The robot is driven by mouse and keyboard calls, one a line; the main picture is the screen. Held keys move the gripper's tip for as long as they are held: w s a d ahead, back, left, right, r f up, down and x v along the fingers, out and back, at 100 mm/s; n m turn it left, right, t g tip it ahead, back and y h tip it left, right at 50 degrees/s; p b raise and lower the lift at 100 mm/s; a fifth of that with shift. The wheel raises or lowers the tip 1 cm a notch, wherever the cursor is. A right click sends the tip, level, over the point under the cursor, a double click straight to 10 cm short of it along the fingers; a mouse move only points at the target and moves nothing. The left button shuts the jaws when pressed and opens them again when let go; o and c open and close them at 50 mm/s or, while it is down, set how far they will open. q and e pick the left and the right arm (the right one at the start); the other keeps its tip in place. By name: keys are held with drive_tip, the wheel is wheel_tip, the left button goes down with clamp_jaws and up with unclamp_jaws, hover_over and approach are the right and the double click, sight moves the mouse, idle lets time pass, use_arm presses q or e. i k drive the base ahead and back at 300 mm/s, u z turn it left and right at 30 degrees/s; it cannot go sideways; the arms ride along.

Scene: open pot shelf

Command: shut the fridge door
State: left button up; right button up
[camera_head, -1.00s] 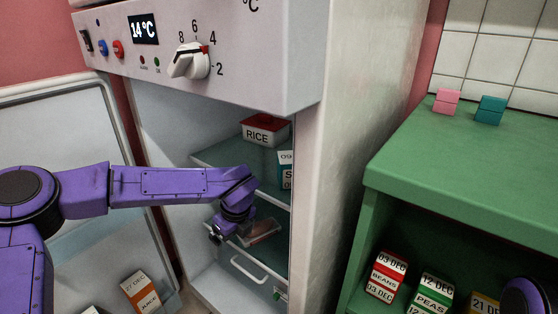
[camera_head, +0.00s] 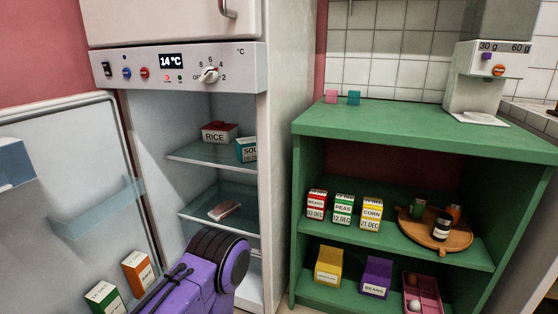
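The fridge (camera_head: 274,150) stands open in the head view, with its control panel above the opening. Its door (camera_head: 70,180) is swung wide to the left and shows its inner side with clear shelves. A juice carton (camera_head: 138,272) and a green-and-white carton (camera_head: 104,298) stand low at the door. Inside the fridge are a rice box (camera_head: 219,132), a soup carton (camera_head: 247,149) and a small flat package (camera_head: 224,210). A purple link of my arm shows at the bottom, in front of the opening. Neither gripper is in view.
A green open shelf (camera_head: 400,122) stands right of the fridge. It holds several cartons, a round wooden tray (camera_head: 405,224) and a pink egg tray (camera_head: 409,300). A dispenser (camera_head: 487,80) and two small blocks, pink (camera_head: 331,97) and teal (camera_head: 353,98), are on top.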

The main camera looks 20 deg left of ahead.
sight(73, 212)
drive_tip(key=u, duration=0.8)
drive_tip(key=i, duration=0.55)
drive_tip(key=u, duration=0.35)
